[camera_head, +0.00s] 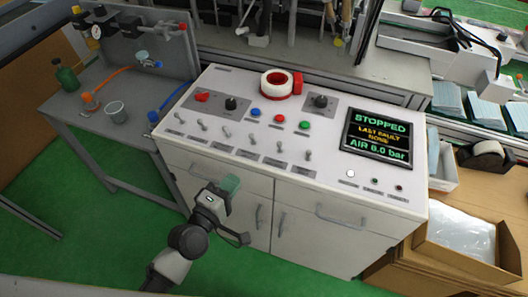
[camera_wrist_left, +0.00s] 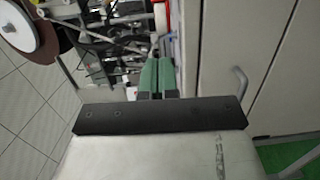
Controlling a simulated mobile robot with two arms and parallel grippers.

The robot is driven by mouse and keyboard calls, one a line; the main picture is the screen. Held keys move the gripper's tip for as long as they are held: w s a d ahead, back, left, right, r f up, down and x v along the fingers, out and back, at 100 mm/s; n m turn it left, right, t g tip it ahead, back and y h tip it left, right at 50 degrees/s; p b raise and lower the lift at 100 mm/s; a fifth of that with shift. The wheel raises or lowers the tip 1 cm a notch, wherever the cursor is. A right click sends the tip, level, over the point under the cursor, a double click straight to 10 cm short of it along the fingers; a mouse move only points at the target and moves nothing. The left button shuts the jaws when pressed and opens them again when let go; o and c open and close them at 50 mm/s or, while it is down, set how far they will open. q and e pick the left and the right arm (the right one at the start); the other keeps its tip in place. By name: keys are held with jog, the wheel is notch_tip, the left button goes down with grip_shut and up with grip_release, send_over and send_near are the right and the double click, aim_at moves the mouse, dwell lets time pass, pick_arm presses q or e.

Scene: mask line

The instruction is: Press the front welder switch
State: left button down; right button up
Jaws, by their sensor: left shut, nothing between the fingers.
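A white control console (camera_head: 330,187) stands in the middle of the head view. A slanted row of several small metal toggle switches (camera_head: 253,140) runs along its top, each with a small label. The labels are too small to read, so I cannot tell which one is the front welder switch. My left gripper (camera_head: 231,184) is shut and empty, in front of the console's cabinet doors and below the switch row, apart from the switches. In the left wrist view its green fingertips (camera_wrist_left: 157,77) are together, with the cabinet front to their right. My right gripper is not in view.
The console top also holds a red-and-white emergency stop (camera_head: 276,83), coloured buttons (camera_head: 279,118), knobs and a screen (camera_head: 377,137) reading STOPPED. A grey side table (camera_head: 110,140) with a cup stands left. A cardboard box (camera_head: 462,250) sits right. Green floor lies in front.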

aim_at(280, 146)
pick_arm(q)
jog(key=shift+d+r, duration=0.1)
jog(key=shift+r, duration=0.45)
jog(key=x, duration=1)
jog(key=shift+r+p, duration=0.2)
jog(key=shift+p, duration=0.2)
jog(key=d, duration=0.1)
jog(key=w+d, duration=0.1)
jog(key=d, duration=0.1)
jog(key=shift+d+p, duration=0.1)
jog(key=shift+p, duration=0.25)
jog(key=shift+d, duration=0.35)
jog(key=shift+f, duration=0.1)
